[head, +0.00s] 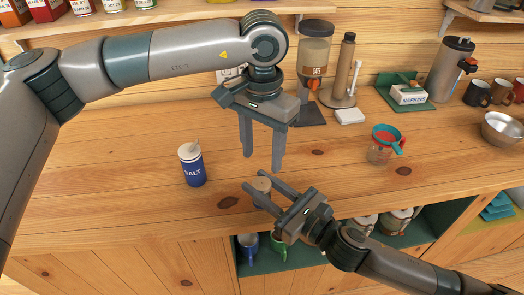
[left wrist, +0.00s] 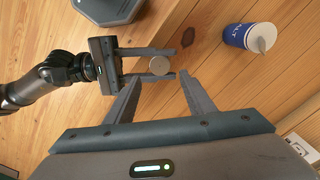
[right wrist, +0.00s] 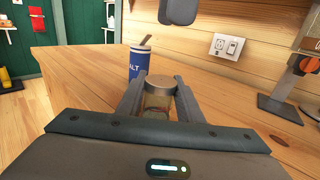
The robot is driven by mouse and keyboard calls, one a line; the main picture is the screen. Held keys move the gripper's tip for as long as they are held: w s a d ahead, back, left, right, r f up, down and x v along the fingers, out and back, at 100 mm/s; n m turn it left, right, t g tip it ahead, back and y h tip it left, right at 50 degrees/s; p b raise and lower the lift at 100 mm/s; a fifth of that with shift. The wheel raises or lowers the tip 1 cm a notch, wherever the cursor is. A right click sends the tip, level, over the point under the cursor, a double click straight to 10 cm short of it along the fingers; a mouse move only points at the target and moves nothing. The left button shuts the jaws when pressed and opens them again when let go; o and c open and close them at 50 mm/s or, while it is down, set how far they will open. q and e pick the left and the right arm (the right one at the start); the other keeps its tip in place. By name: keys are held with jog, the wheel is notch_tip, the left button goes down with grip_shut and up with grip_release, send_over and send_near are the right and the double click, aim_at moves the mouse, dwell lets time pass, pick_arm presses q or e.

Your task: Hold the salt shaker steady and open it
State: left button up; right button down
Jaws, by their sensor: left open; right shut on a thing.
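The salt shaker, a small clear jar with a flat tan-grey lid (right wrist: 160,82), stands between the fingers of my right gripper (head: 261,183), which is shut on it near the counter's front edge. Its round lid shows from above in the left wrist view (left wrist: 159,66), and the lid is on. My left gripper (head: 263,160) is open and empty, pointing down above the shaker and apart from it. A blue and white canister marked SALT (head: 192,166) stands upright to the left, its spout raised.
A measuring cup with a red and teal scoop (head: 385,143) stands to the right. A grinder (head: 344,72), a dispenser (head: 314,56) and a napkin holder (head: 408,94) stand along the back. The counter around the shaker is clear.

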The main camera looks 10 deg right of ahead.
aim_at(262, 183)
pick_arm(q)
jog(key=shift+f, duration=0.2)
jog(key=shift+f, duration=3.8)
jog(key=c, duration=1.1)
jog(key=o, duration=1.2)
jog(key=shift+r, duration=2.3)
